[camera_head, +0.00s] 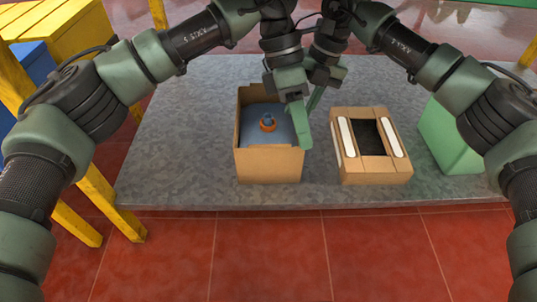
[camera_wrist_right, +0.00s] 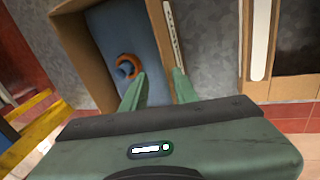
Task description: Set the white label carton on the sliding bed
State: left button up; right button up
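The open-topped brown carton (camera_head: 270,168) stands on the grey table, with a pale strip (camera_wrist_right: 173,35) on its outer side in the right wrist view. Inside are a blue-grey floor and an orange ring with a blue piece. The likely sliding bed (camera_head: 345,172) is a tan frame with two white strips and a dark middle, right of the carton. My left gripper (camera_head: 298,120) is over the carton's right side; its finger gap is hidden. My right gripper (camera_wrist_right: 160,72) has its fingers apart, straddling the carton's wall; I cannot tell if they press on it.
A green block-like bin (camera_head: 447,140) stands at the right end of the table (camera_head: 190,130). The table left of the carton is clear. A narrow gap separates the carton and the frame. Yellow furniture (camera_head: 70,40) stands at the left, with red floor tiles in front.

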aim_at(274, 148)
jog(key=t+h+b, duration=0.1)
jog(key=n+t+h+b, duration=0.1)
jog(key=b, duration=0.1)
jog(key=shift+r+h+b, duration=0.2)
jog(key=shift+h+b, duration=0.1)
jog(key=shift+h, duration=0.1)
pick_arm(q)
jog(key=a+f+t+y, duration=0.1)
jog(key=w+a+f+t+y, duration=0.1)
jog(key=a+y, duration=0.1)
jog(key=w+a+f+t+y, duration=0.1)
jog(key=a, duration=0.1)
jog(key=shift+f+t+y, duration=0.25)
jog(key=shift+t+y, duration=0.05)
jog(key=shift+y, duration=0.1)
pick_arm(e)
jog(key=shift+r, duration=0.2)
pick_arm(q)
jog(key=shift+a+r, duration=0.1)
jog(key=shift+a, duration=0.1)
pick_arm(e)
jog(key=shift+d+r+t+h, duration=0.1)
jog(key=shift+r+t+h, duration=0.15)
jog(key=shift+t+h, duration=0.05)
